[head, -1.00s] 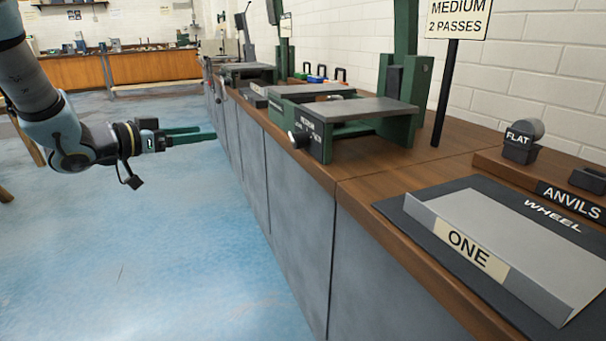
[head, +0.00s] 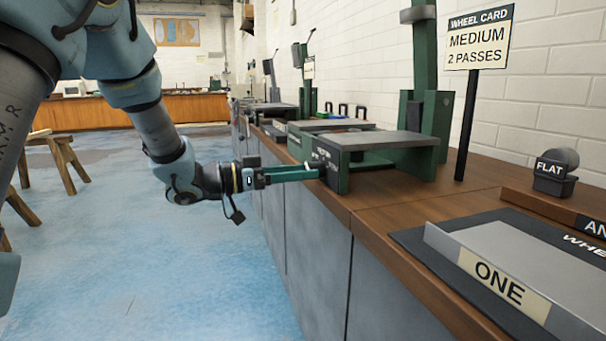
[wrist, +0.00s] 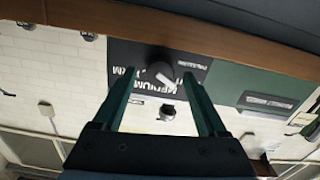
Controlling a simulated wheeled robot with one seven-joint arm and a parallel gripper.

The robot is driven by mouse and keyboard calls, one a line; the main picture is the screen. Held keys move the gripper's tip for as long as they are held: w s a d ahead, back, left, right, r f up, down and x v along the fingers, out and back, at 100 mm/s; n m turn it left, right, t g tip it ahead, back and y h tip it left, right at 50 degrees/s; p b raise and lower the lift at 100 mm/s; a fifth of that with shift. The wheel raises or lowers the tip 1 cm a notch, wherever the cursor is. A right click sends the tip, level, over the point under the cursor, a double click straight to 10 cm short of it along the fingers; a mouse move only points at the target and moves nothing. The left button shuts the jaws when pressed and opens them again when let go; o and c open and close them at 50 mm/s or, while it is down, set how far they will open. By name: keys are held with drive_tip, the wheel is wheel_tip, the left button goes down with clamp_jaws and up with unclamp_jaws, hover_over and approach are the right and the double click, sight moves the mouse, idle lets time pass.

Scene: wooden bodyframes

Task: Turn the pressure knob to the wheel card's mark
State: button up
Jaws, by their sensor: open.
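The wheel card (head: 478,40) reads "MEDIUM 2 PASSES" on a black post. The green wheel machine (head: 365,140) stands on the bench with a dark lettered panel (head: 334,172) on its front.
The wooden bench edge (head: 385,262) runs along the right. A grey tray labelled ONE (head: 540,262) and the FLAT anvil (head: 553,178) stand nearer on the bench. More machines stand farther along.

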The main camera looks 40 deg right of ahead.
drive_tip(key=shift+s+d, duration=0.15)
drive_tip(key=shift+d, duration=0.25)
clamp_jaws()
idle(0.4)
